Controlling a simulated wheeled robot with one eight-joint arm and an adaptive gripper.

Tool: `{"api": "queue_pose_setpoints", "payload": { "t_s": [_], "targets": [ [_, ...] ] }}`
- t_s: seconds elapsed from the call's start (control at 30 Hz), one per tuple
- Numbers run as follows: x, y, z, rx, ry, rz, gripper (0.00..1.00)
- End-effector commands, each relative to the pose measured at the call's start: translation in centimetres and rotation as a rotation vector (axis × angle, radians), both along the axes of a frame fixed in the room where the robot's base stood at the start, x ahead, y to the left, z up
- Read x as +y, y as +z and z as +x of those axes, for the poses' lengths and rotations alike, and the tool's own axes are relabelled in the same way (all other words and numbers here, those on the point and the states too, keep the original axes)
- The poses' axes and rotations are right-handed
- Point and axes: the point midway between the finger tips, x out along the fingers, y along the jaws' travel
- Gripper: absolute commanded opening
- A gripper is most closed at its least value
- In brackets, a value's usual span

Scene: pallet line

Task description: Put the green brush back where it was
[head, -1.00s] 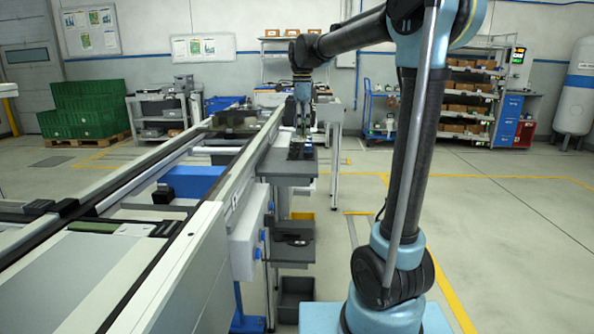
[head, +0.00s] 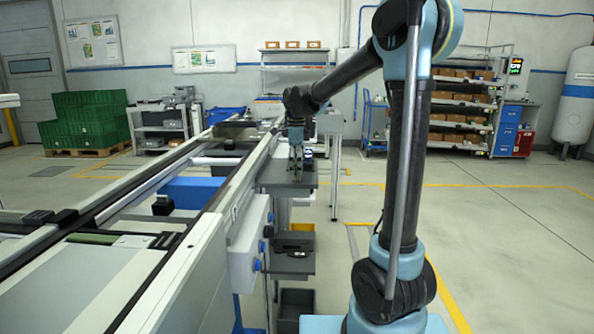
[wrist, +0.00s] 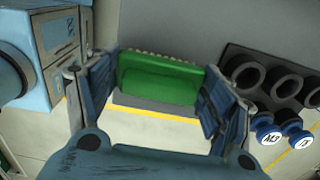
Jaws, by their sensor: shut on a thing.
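The green brush (wrist: 160,80) lies between the two fingers of my gripper (wrist: 160,88) in the wrist view, which are shut on it. A pale bristle row shows along its far edge. A grey surface shows behind and just under the brush; whether the brush touches it I cannot tell. In the head view my gripper (head: 296,163) is over the small grey side shelf (head: 285,184) beside the conveyor line. The brush is too small to make out clearly there.
A dark holder with round sockets (wrist: 272,80) stands close right of the fingers, with blue-capped labelled pieces (wrist: 265,125) by it. A blue-grey box-like part (wrist: 45,50) is on the left. The conveyor rail (head: 240,185) runs left of the shelf. Floor at right is open.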

Motion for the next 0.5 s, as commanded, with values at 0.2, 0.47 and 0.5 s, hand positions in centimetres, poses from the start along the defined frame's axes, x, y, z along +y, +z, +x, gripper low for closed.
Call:
{"api": "queue_pose_setpoints", "payload": {
  "t_s": [0.2,0.47,0.5],
  "targets": [
    [-0.01,-0.67,-0.01,0.0,0.0,0.0,0.45],
    [0.0,-0.8,0.01,0.0,0.0,0.0,0.9],
    [0.0,-0.8,0.0,0.0,0.0,0.0,0.95]
  ]
}}
